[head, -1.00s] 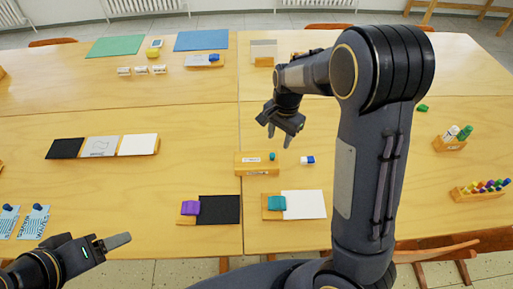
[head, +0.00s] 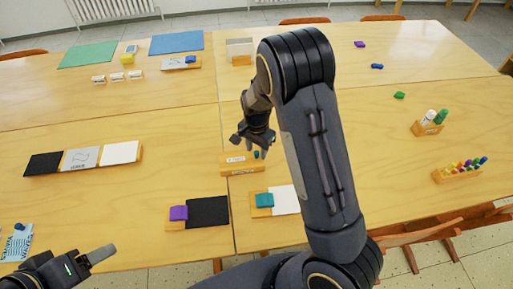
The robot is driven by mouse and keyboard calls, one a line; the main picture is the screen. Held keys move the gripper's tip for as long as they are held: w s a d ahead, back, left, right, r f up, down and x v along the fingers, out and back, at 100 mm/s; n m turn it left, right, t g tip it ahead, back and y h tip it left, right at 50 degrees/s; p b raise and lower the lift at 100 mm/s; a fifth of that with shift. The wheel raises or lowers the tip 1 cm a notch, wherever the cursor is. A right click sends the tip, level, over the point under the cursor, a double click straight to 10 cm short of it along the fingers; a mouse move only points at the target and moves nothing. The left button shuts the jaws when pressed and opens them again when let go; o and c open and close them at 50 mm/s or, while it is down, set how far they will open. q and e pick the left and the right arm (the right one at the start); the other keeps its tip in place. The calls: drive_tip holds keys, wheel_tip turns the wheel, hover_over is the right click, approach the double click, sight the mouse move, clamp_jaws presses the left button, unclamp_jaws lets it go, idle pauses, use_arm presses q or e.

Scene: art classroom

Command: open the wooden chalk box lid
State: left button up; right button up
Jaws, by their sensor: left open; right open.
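The wooden chalk box (head: 240,169) is a small pale-wood box with a white label, near the middle of the table in the head view. A small teal piece (head: 256,155) shows at the right end of its top. The lid looks closed, though the box is small in view. My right gripper (head: 252,150) is open, pointing down just above and behind the box's right part. Whether a finger touches the box I cannot tell. My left gripper (head: 100,255) is at the lower left, open and far from the box.
My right arm hides part of the table right of the box. In front are a purple block (head: 178,213) with a black panel (head: 208,211) and a teal block (head: 264,200) with a white panel (head: 286,200). A marker rack (head: 459,174) stands right.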

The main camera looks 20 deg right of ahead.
clamp_jaws()
drive_tip(key=shift+a, duration=0.1)
drive_tip(key=w+a, duration=0.1)
drive_tip(key=a, duration=0.3)
drive_tip(key=w+a, duration=0.1)
drive_tip(key=a, duration=0.4)
drive_tip(key=w+a, duration=0.1)
drive_tip(key=a, duration=0.3)
drive_tip(key=shift+w+a+p, duration=0.25)
drive_tip(key=shift+w+p, duration=0.15)
unclamp_jaws()
wheel_tip(320, 180, up, 8)
drive_tip(key=shift+b, duration=0.3)
